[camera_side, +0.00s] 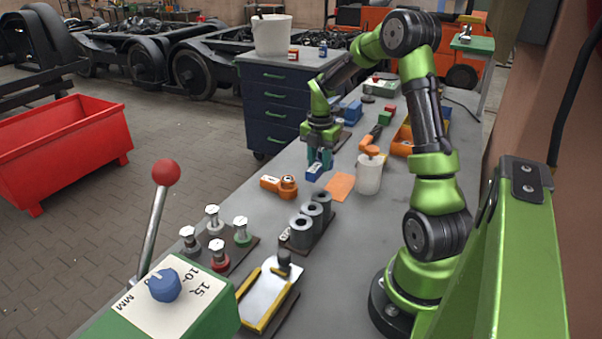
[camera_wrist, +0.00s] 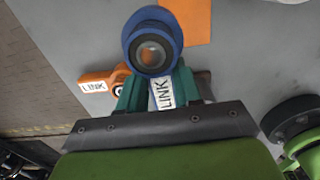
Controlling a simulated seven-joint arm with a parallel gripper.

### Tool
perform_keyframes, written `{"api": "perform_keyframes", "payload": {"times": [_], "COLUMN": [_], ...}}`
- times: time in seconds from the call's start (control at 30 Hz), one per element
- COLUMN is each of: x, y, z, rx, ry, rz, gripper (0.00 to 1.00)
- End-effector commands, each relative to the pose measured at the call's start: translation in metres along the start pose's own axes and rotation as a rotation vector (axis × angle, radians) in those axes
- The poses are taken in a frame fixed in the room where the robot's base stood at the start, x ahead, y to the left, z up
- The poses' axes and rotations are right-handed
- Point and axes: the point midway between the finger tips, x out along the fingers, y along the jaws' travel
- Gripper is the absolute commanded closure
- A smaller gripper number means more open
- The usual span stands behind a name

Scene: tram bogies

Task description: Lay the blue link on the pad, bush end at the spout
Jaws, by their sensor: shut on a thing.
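The blue link (camera_side: 314,172) is in my gripper (camera_side: 320,158), which is shut on it and appears to hold it above the bench. In the wrist view, its round bush end (camera_wrist: 152,42) sticks out beyond the fingertips (camera_wrist: 160,88), and a white LINK label (camera_wrist: 164,94) shows between the fingers. The flat orange pad (camera_side: 340,186) lies on the bench just right of the link in the side view; part of the pad (camera_wrist: 197,18) shows at the top of the wrist view. A white pot (camera_side: 369,177) with an orange spout-like top (camera_side: 371,151) stands beside the pad.
An orange link (camera_side: 279,186) lies left of the pad, also labelled LINK in the wrist view (camera_wrist: 98,84). Grey cylinders (camera_side: 312,215) stand in front of the pad. Orange and blue items lie behind my gripper. Some bare bench lies around the pad.

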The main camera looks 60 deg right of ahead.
Motion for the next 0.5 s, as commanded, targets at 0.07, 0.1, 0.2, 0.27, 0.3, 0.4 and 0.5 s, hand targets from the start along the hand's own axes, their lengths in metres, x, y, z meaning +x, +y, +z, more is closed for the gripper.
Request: {"api": "perform_keyframes", "payload": {"times": [0.07, 0.1, 0.2, 0.27, 0.3, 0.4, 0.5], "x": [0.004, 0.006, 0.015, 0.021, 0.025, 0.034, 0.043], "y": [0.000, 0.000, 0.000, 0.000, 0.000, 0.000, 0.000], "z": [0.000, 0.000, 0.000, 0.000, 0.000, 0.000, 0.000], "rx": [-0.002, -0.002, -0.002, -0.001, -0.001, -0.001, 0.000], "ry": [0.000, 0.000, 0.000, 0.000, 0.001, 0.001, 0.000], "rz": [0.000, 0.000, 0.000, 0.000, -0.001, -0.001, -0.001], "gripper": [1.00, 1.00, 1.00, 1.00, 1.00, 1.00, 1.00]}}
